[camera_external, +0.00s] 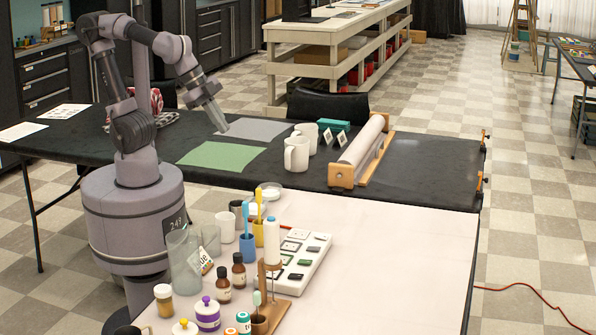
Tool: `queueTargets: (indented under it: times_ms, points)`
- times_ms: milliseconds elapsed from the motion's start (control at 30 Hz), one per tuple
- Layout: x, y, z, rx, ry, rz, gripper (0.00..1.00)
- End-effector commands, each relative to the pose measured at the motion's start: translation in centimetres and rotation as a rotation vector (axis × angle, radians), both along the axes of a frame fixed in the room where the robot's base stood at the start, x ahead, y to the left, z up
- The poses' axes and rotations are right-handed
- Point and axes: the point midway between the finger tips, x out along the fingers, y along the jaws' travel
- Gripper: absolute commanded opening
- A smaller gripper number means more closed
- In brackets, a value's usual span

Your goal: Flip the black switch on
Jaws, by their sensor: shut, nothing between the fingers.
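My gripper (220,126) is shut and empty. It points down and to the right, and in the picture its tip lies at the grey sheet near the back of the black table (420,165). I cannot make out a black switch for certain in this view. A white tray or panel (314,262) with several dark, green and pale squares lies on the pale front table, well to the right of and nearer than my gripper.
A green sheet (221,156) and a grey sheet (250,130) lie flat below my gripper. White mugs (296,154) and a paper roll on a wooden holder (361,148) stand to the right. Bottles and jars crowd the front table's left; its right side (400,270) is clear.

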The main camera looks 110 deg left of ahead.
Motion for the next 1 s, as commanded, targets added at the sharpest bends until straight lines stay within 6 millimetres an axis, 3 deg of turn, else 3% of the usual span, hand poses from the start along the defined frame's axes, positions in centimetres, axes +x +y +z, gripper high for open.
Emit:
queueTargets:
  times_ms: [33, 167, 300, 400, 500, 667, 1000]
  points:
    - [3.2, -1.5, 1.9, -0.025, 0.018, 0.013, 0.00]
    - [11.7, -6.2, 2.6, -0.096, 0.043, 0.073, 0.00]
    - [19.6, -12.7, -0.3, -0.165, 0.077, 0.142, 0.00]
    - [23.3, -17.2, -3.9, -0.202, 0.099, 0.187, 0.00]
    - [25.5, -20.8, -7.5, -0.229, 0.115, 0.224, 0.00]
    - [26.7, -23.6, -11.2, -0.252, 0.129, 0.257, 0.00]
    - [26.8, -24.0, -11.9, -0.255, 0.131, 0.264, 0.00]
